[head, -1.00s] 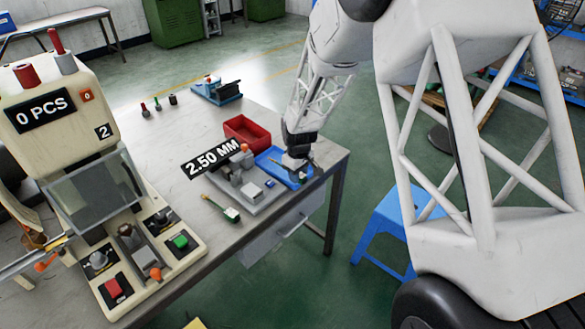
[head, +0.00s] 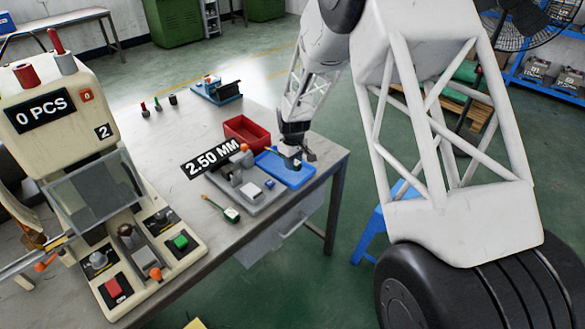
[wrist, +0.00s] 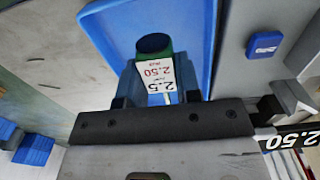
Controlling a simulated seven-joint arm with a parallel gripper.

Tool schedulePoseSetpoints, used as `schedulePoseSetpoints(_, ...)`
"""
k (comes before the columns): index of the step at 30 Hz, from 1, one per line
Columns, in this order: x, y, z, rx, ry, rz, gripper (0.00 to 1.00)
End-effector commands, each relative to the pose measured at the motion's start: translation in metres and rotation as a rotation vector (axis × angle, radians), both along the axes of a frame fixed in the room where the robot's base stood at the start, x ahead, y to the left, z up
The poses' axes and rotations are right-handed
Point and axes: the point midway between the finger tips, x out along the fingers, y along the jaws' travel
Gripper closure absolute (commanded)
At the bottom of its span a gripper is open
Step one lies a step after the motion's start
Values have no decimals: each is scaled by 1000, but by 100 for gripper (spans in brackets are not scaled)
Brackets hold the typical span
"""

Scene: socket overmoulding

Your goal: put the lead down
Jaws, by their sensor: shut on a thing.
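My gripper (head: 293,160) is low over the blue tray (head: 294,180) on the workbench. In the wrist view its blue jaws (wrist: 158,82) are shut on a dark green round-ended piece (wrist: 154,44) with a white label reading 2.50. I take this piece for the lead, but most of its length is hidden by the gripper. The tray's blue floor and rim (wrist: 202,30) show behind it. I cannot tell whether the piece touches the tray.
A grey fixture (head: 240,182) with a 2.50 MM sign stands left of the tray. A red bin (head: 247,131) is behind it. A press machine (head: 60,110) is at the left. The bench's right edge (head: 345,155) is close by.

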Motion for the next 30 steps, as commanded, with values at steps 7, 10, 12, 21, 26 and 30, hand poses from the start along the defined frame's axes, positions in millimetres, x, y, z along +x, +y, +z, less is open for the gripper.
schedulePoseSetpoints(7, 9, 2, -6, -1, 1, 0, 96)
schedulePoseSetpoints(10, 8, 2, -19, -1, 2, 0, 96)
schedulePoseSetpoints(12, 9, 2, -27, -1, 1, 0, 96)
schedulePoseSetpoints(21, 9, 2, -36, 0, 0, 0, 96)
schedulePoseSetpoints(26, 9, 2, -36, 0, 0, 0, 96)
schedulePoseSetpoints(30, 8, 2, -39, 0, 0, 0, 96)
